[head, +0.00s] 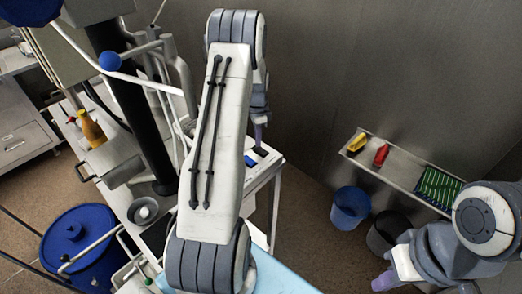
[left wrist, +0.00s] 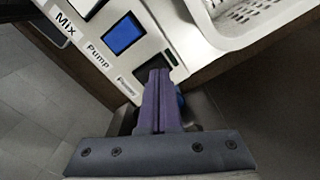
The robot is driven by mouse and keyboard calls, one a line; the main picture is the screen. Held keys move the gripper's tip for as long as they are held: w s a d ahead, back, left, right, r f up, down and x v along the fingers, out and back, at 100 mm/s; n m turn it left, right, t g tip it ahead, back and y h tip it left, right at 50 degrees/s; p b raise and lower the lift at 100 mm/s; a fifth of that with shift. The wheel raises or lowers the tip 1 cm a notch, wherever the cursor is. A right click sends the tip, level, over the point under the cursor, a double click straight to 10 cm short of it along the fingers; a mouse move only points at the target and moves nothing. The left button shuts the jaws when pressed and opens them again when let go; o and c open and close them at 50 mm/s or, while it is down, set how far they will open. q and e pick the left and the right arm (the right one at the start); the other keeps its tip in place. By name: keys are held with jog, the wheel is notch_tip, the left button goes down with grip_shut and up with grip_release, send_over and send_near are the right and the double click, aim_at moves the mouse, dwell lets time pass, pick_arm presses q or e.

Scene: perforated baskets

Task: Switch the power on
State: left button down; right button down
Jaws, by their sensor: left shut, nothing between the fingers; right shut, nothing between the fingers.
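A pale control panel (left wrist: 150,30) fills the upper part of the left wrist view, with printed labels Mix and Pump and a smaller blurred label (left wrist: 128,84). A blue square button (left wrist: 123,34) sits beside the Pump label. A small dark switch (left wrist: 171,57) is at the panel's edge, close to the fingertips. My left gripper (left wrist: 158,72) is shut and empty, its purple fingers at the panel edge; I cannot tell whether they touch it. In the head view my arm hides most of the panel. My right gripper (head: 383,282) is shut at lower right, away from the panel.
A white perforated basket (left wrist: 235,20) stands beside the panel. In the head view are a blue drum (head: 80,235), a yellow bottle (head: 92,128), a blue bin (head: 350,207), a dark bin (head: 388,234) and a wall shelf (head: 400,170). Open floor lies right of the bench.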

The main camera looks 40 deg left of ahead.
aim_at(258, 148)
pick_arm(q)
jog(key=shift+f+b, duration=0.65)
jog(key=shift+f, duration=0.3)
dwell(0.6)
notch_tip(258, 148, up, 8)
jog(key=p, duration=0.5)
jog(key=shift+p, duration=0.3)
dwell(0.6)
